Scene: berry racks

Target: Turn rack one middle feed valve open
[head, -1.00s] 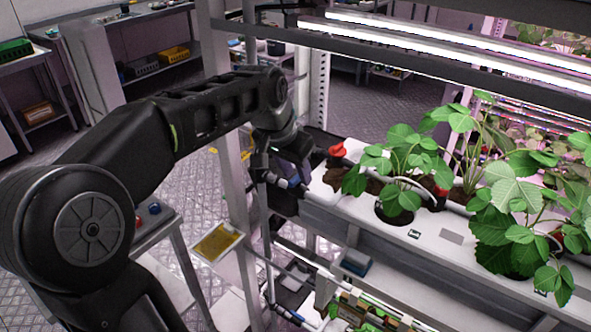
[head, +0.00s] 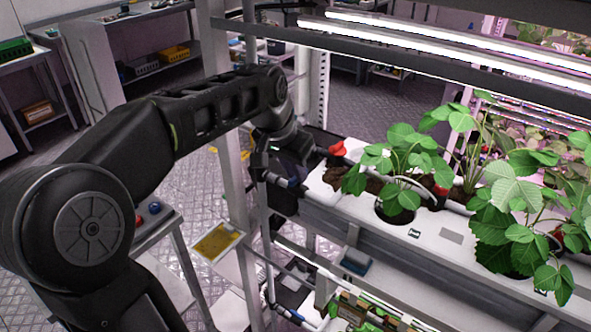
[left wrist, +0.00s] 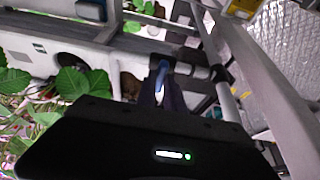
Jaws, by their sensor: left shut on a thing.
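My left gripper (head: 291,157) is at the near left end of the white plant trough (head: 425,236), beside the rack's upright post. In the left wrist view its two dark fingers (left wrist: 163,88) are shut on a blue valve lever (left wrist: 161,74). The lever looks crosswise to the short grey pipe (left wrist: 201,72) behind it, though its exact angle is hard to judge. My right gripper is out of view.
A red part (head: 337,149) sits close beyond the gripper at the trough end. Strawberry plants (head: 400,165) fill the trough. A yellow card (head: 217,241) hangs near the post. Another blue valve part (head: 296,315) shows lower down. Shelves with bins (head: 173,54) stand at the back left.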

